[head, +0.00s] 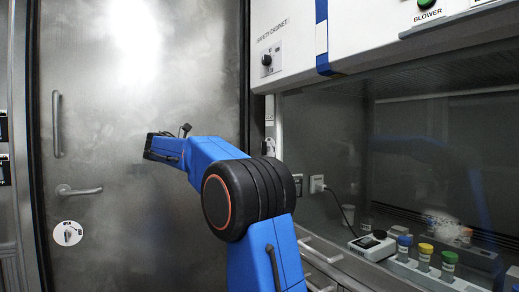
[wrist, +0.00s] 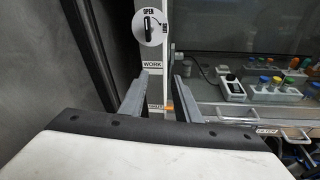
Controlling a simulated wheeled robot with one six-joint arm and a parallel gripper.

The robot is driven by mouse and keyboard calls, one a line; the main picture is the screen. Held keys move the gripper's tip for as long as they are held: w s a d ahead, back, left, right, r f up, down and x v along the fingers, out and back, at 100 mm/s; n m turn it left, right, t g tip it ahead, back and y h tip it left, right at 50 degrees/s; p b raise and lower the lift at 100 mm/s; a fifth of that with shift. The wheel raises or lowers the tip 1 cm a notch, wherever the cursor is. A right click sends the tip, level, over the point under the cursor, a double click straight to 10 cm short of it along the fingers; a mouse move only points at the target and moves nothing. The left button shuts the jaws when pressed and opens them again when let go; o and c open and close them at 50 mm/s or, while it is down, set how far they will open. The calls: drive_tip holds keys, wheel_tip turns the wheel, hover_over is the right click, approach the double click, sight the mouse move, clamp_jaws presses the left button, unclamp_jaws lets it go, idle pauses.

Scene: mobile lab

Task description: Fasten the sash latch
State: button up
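The sash latch (wrist: 150,27) shows in the wrist view as a round white plate with a black handle, on the pale post at the cabinet's left side. The plate reads OPEN at the top and what looks like LOCK at the right. The handle stands close to upright, in line with OPEN. My gripper (wrist: 163,70) is open and empty, its two fingers apart below the latch in the picture and not touching it. In the head view my arm reaches left in front of the metal door, and I cannot make out the latch clearly. The glass sash (head: 330,130) fronts the cabinet.
A metal door (head: 120,120) with handles and a round dial (head: 68,233) fills the left. The post carries a WORK label (wrist: 152,64) and an orange-marked label below. Capped vials (head: 425,255) and a small device (head: 372,245) stand in the cabinet. A rail (head: 320,250) runs along its front.

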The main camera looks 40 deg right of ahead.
drive_tip(key=g+h, duration=0.2)
approach(262, 147)
drive_tip(key=shift+n, duration=0.4)
drive_tip(key=x, duration=0.9)
drive_tip(key=shift+w, duration=0.15)
drive_tip(key=shift+c, duration=0.6)
clamp_jaws()
